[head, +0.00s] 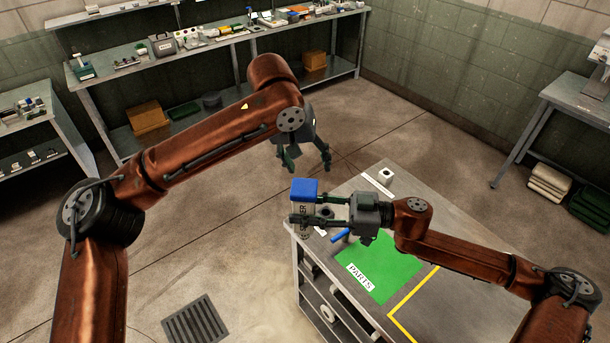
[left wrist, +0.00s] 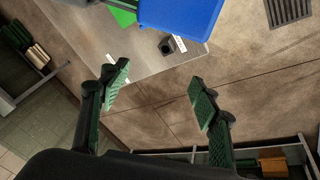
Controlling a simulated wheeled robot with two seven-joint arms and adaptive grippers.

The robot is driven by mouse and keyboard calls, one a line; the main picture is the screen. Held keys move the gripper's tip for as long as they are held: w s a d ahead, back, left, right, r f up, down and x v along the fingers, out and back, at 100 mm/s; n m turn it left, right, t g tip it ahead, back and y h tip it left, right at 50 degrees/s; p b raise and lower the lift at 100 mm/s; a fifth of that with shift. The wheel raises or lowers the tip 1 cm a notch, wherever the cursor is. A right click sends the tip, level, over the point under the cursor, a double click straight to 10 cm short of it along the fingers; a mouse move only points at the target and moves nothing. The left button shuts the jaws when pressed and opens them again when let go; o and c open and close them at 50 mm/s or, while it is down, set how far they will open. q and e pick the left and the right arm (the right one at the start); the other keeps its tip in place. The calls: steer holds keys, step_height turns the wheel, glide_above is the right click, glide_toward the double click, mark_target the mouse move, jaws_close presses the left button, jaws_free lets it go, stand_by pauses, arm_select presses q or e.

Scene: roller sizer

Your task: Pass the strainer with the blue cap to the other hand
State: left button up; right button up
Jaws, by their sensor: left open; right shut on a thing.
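The strainer with the blue cap (head: 304,190) is in the grasp of my right gripper (head: 303,210), above the far left corner of the table. Its blue cap faces up, and its grey body is partly hidden by the fingers. My left gripper (head: 305,163) is open and empty, behind and above the strainer, apart from it. In the left wrist view the blue cap (left wrist: 180,16) shows large at the top edge, beyond the two open green fingers (left wrist: 160,97). Nothing is between those fingers.
Shelves (head: 215,45) with many goods line the back wall. The floor left of the table is clear, with a drain grate (head: 195,322).

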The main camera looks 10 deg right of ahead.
mark_target(304, 188)
arm_select(q)
steer(key=s+r, duration=0.2)
steer(key=s+a+r+y, duration=0.1)
steer(key=s, duration=0.2)
steer(key=s+r+y, duration=0.1)
steer(key=s+r, duration=0.1)
steer(key=shift+s+a+r, duration=0.15)
steer(key=shift+a+r, duration=0.2)
steer(key=shift+a, duration=0.05)
steer(key=shift+s+a+f+y, duration=0.1)
steer(key=shift+s+a+y, duration=0.1)
steer(key=shift+s, duration=0.4)
steer(key=shift+s+a+y, duration=0.2)
steer(key=shift+s, duration=0.35)
steer(key=shift+s+f, duration=0.1)
steer(key=shift+f, duration=0.2)
steer(key=f, duration=0.3)
steer(key=w+f, duration=0.1)
steer(key=f, duration=0.7)
steer(key=shift+w+d+f, duration=0.2)
steer(key=shift+w+d, duration=0.05)
steer(key=shift+w, duration=0.1)
steer(key=shift+c, duration=0.3)
steer(key=c, duration=1.3)
steer(key=shift+c, duration=0.3)
arm_select(e)
steer(key=o, duration=1.4)
